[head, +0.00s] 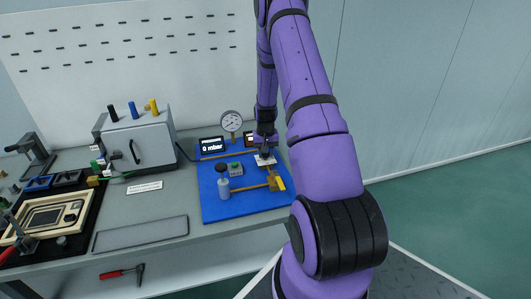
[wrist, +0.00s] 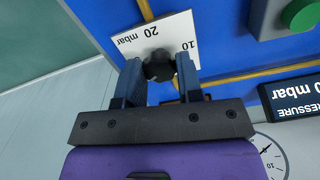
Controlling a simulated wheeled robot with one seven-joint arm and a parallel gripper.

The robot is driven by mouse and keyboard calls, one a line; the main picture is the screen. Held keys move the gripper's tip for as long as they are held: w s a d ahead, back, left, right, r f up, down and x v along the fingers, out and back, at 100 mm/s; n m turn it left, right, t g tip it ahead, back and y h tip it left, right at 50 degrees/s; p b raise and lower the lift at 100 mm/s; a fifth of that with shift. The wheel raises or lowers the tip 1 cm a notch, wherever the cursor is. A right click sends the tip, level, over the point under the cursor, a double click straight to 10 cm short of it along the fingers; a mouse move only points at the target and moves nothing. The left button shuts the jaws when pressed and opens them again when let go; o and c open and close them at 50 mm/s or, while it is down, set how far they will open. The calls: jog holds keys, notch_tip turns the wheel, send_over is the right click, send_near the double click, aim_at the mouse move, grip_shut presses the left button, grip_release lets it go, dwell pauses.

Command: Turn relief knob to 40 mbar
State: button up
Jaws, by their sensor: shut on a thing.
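The relief knob (wrist: 158,68) is a small black knob on a white scale plate (wrist: 178,28), which also shows in the head view (head: 264,161). The visible plate marks read 10 and 20 mbar; the rest of the scale is hidden or out of view. My gripper (wrist: 158,74) is shut on the knob, one finger on each side. In the head view my gripper (head: 265,151) is over the plate and hides the knob. The pressure display (head: 211,146) reads 0 mbar. The knob's pointer cannot be made out.
A round gauge (head: 232,121) stands behind. A grey box with a handle (head: 137,145) is to the left. An empty grey tray (head: 140,234) lies in front.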

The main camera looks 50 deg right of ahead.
jog(key=n, duration=1.1)
jog(key=shift+n, duration=0.4)
dwell(0.3)
jog(key=o, duration=0.9)
jog(key=shift+r, duration=0.1)
notch_tip(320, 180, up, 11)
jog(key=shift+f, duration=0.2)
